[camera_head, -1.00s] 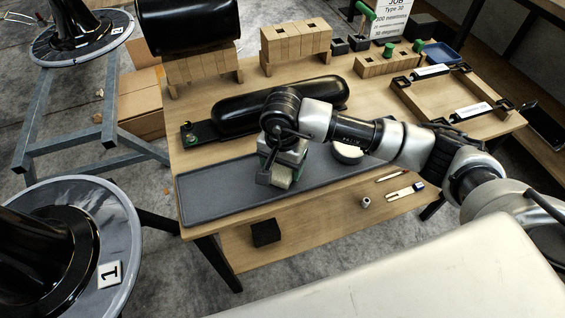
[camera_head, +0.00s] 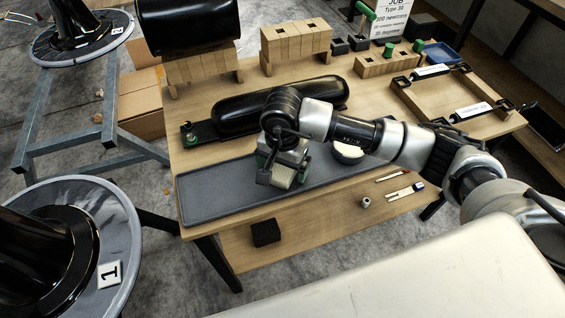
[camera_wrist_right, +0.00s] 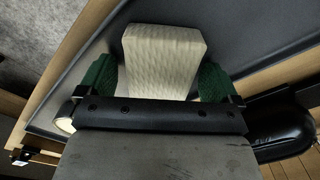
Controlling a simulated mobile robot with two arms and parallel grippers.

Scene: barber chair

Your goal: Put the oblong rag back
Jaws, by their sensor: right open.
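The oblong rag (camera_head: 284,178) is a cream, textured block on the long grey tray (camera_head: 212,203), at the front of the wooden table. In the right wrist view the rag (camera_wrist_right: 163,60) stands out between the two green finger pads. My right gripper (camera_head: 282,172) points down over the tray, with its fingers on either side of the rag. It is open, with a narrow gap beside the rag in the wrist view (camera_wrist_right: 160,80). The head view hides part of the rag behind the gripper. My left gripper is not in view.
A round white piece (camera_head: 348,153) sits on the tray to the right, under my right arm. A black padded cushion (camera_head: 280,106) lies behind the tray. The tray's left part is bare.

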